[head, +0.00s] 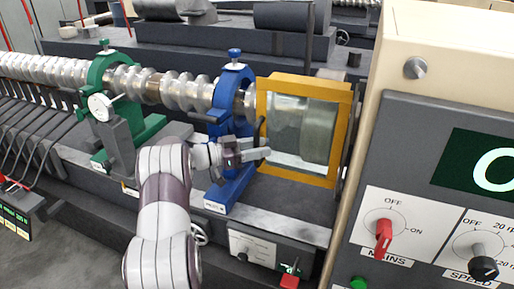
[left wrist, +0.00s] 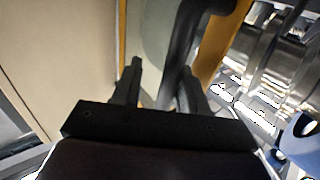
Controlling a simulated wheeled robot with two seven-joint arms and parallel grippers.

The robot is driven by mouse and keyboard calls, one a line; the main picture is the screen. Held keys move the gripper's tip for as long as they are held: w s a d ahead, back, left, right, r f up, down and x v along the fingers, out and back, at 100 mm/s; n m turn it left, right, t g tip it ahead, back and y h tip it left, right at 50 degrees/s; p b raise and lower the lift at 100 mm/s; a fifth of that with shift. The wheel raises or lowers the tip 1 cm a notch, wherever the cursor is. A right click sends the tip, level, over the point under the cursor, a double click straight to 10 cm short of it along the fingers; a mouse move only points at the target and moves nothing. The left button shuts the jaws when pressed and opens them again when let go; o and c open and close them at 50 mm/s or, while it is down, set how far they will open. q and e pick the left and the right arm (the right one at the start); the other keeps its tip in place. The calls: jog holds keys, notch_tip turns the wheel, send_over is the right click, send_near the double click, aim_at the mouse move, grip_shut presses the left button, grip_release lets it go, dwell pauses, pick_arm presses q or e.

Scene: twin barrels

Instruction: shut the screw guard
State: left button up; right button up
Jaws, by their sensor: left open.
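The screw guard (head: 305,88) is a yellow frame with a clear panel, right of the blue stand; a grey cylinder shows through it. A dark curved handle (head: 258,130) is on its left side. My left gripper (head: 266,148) is open at the handle's lower part. In the left wrist view, the dark handle (left wrist: 180,45) runs down between the open fingers of the left gripper (left wrist: 163,85), closer to the right finger. The yellow guard frame (left wrist: 222,42) is just beyond. I cannot tell whether the fingers touch the handle. My right gripper is out of view.
The cream and grey control cabinet (head: 415,150) stands close on the right. Machine parts fill the back.

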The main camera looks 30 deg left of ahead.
pick_arm(q)
jog(key=shift+a, duration=0.15)
jog(key=shift+s+a+f, duration=0.1)
jog(key=b+v, duration=0.3)
jog(key=v, duration=0.9)
jog(key=shift+s+b, duration=0.2)
jog(key=shift+b, duration=0.2)
jog(key=shift+a, duration=0.15)
